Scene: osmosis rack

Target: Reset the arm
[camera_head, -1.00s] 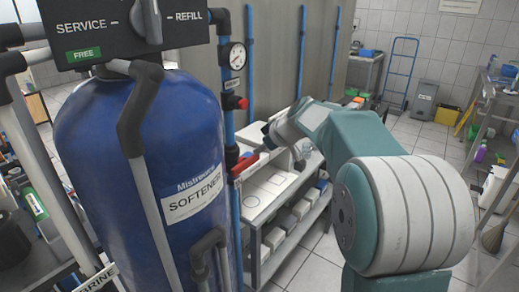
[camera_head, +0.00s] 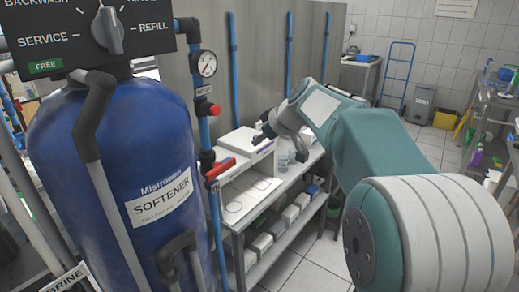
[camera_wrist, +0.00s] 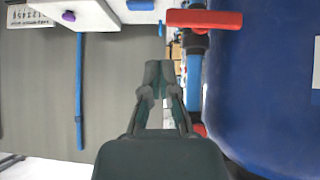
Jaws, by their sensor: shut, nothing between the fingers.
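My arm reaches from the lower right of the head view toward the bench. My gripper (camera_head: 262,134) is at its end, right of the blue pipe (camera_head: 217,215) and over the far part of the bench. In the wrist view my gripper (camera_wrist: 158,70) has its fingers together with nothing between them. The red valve handle (camera_head: 220,168) on the blue pipe also shows in the wrist view (camera_wrist: 204,18), apart from the fingers.
The blue softener tank (camera_head: 115,150) with its control head (camera_head: 85,35) fills the left. A pressure gauge (camera_head: 205,64) sits on the pipe. The metal bench (camera_head: 285,190) carries a white box (camera_head: 245,142). A blue hand truck (camera_head: 397,75) stands behind open floor.

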